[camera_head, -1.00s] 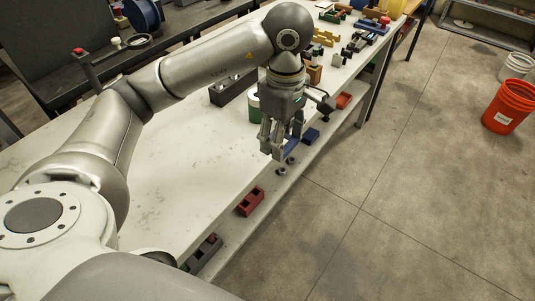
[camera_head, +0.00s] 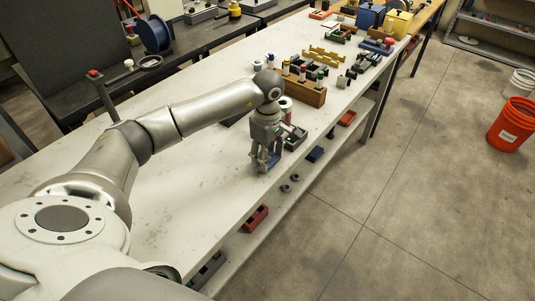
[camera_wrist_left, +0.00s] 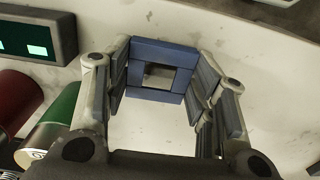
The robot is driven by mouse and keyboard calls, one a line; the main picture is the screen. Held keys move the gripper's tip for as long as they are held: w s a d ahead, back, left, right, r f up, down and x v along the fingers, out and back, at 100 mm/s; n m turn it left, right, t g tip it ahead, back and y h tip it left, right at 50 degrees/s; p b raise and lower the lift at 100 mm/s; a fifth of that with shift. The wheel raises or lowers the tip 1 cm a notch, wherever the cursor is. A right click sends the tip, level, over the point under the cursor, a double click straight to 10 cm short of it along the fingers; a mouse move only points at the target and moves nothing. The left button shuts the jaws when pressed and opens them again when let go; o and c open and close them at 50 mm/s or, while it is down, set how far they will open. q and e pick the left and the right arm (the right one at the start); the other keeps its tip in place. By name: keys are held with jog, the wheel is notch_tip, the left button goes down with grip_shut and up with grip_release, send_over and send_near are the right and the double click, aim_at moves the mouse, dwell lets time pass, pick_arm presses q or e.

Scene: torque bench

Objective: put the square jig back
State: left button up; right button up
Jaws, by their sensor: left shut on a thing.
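The square jig (camera_wrist_left: 160,51) is a blue square frame with an open middle. In the left wrist view it sits between the two fingers of my left gripper (camera_wrist_left: 162,85), which is shut on it by its sides. In the head view my left gripper (camera_head: 265,166) points down at the front edge of the white bench, and a bit of the blue jig (camera_head: 272,160) shows at its fingertips. I cannot tell whether the jig touches the bench top. My right gripper is not in view.
Close behind the gripper are a dark box (camera_head: 295,138) and a red and green can (camera_head: 286,106). A wooden block (camera_head: 306,92) with bottles stands farther back. The bench top (camera_head: 190,185) left of the gripper is clear. A lower shelf holds a red bin (camera_head: 256,218).

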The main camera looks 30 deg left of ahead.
pick_arm(q)
jog(key=shift+f, duration=0.5)
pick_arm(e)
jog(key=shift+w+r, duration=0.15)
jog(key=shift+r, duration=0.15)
pick_arm(q)
jog(key=shift+f, duration=0.1)
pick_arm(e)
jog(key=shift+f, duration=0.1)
pick_arm(q)
jog(key=o, duration=1.1)
